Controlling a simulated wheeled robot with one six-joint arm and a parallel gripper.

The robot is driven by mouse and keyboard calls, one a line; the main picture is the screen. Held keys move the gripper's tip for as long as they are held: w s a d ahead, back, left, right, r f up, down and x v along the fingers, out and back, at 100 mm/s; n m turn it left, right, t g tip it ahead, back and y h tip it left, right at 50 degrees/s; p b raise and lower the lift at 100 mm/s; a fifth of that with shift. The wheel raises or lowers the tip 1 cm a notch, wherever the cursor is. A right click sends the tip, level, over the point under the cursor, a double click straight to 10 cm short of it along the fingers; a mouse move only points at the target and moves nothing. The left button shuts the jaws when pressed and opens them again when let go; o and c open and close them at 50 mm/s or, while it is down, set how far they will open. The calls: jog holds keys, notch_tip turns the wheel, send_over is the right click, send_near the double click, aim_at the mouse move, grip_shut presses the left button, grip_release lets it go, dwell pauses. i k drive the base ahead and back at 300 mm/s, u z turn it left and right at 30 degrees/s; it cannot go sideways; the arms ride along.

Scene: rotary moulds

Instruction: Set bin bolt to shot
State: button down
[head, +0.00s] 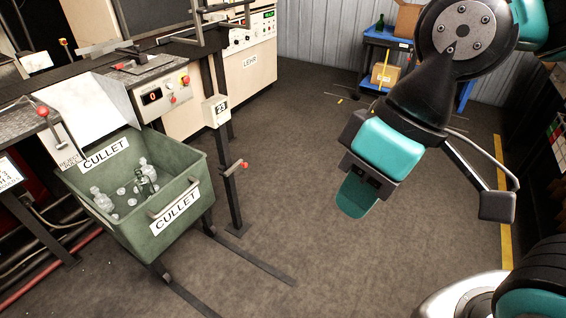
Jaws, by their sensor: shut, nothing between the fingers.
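A dark post (230,190) stands at the right side of the green cullet bin (118,226). A short bar with a red knob (244,164), which looks like the bin bolt, sits partway up this post and points right. Whether the bolt is shot or drawn is too small to tell. My gripper (357,196) is shut and empty. It hangs over open floor, well to the right of the red knob and apart from it.
The bin holds several glass pieces. Another red-knobbed lever (42,112) is at the far left. A counter box (160,97) and a numbered box (215,110) are above the bin. A blue cart (383,40) stands behind. The floor between post and gripper is clear.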

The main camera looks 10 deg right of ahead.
aim_at(239, 162)
jog(key=z, duration=0.25)
jog(key=i, duration=1.15)
jog(key=u, duration=0.55)
jog(key=i, duration=0.55)
jog(key=u, duration=0.5)
